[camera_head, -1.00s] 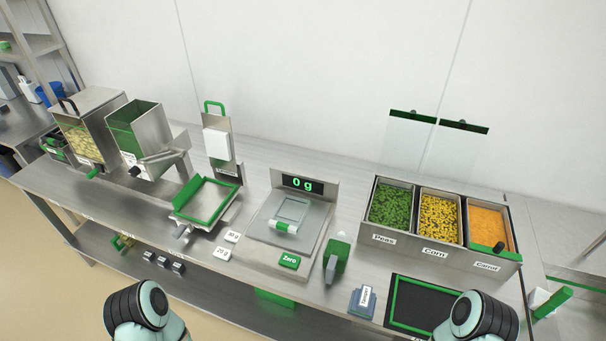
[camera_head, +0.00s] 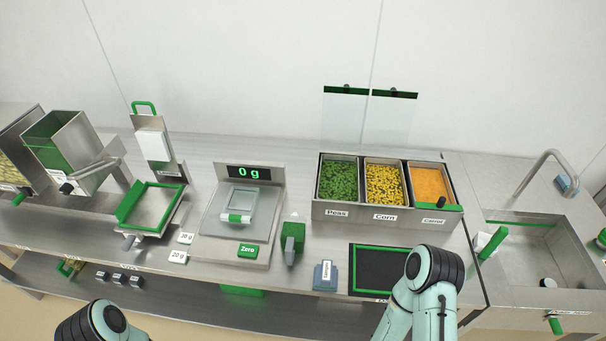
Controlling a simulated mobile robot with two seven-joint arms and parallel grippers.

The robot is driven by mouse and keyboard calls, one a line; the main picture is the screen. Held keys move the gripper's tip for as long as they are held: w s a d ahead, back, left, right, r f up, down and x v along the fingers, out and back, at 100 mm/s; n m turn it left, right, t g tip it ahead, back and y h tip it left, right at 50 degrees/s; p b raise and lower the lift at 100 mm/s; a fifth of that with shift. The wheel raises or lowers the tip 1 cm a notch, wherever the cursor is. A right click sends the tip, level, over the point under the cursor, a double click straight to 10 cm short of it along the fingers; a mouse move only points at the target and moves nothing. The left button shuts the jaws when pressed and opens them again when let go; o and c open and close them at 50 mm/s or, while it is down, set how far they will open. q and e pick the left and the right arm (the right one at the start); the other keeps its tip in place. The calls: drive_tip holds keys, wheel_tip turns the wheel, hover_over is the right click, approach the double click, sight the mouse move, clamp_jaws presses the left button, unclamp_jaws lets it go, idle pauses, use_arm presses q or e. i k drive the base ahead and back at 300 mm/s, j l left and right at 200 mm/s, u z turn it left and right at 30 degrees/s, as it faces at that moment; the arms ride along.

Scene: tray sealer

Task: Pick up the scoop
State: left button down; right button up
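I cannot clearly tell which thing is the scoop. A green bar with a black knob (camera_head: 436,207) lies at the front of the carrot bin (camera_head: 430,184). A green-handled tool with a white part (camera_head: 492,243) stands to the right of the bins, by the sink edge. Another green handle (camera_head: 556,325) shows low at the right. Only arm links show at the bottom left and bottom right. Both grippers are out of view.
Peas (camera_head: 338,181) and corn (camera_head: 384,186) bins stand beside the carrots. A green-framed black mat (camera_head: 379,271) lies in front. The scale (camera_head: 236,222) reads 0 g. A green-framed tray (camera_head: 152,210) stands left. The sink (camera_head: 530,243) is at right.

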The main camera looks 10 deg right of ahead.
sight(493, 236)
drive_tip(key=z, duration=2.05)
drive_tip(key=u, duration=2.25)
drive_tip(key=z, duration=2)
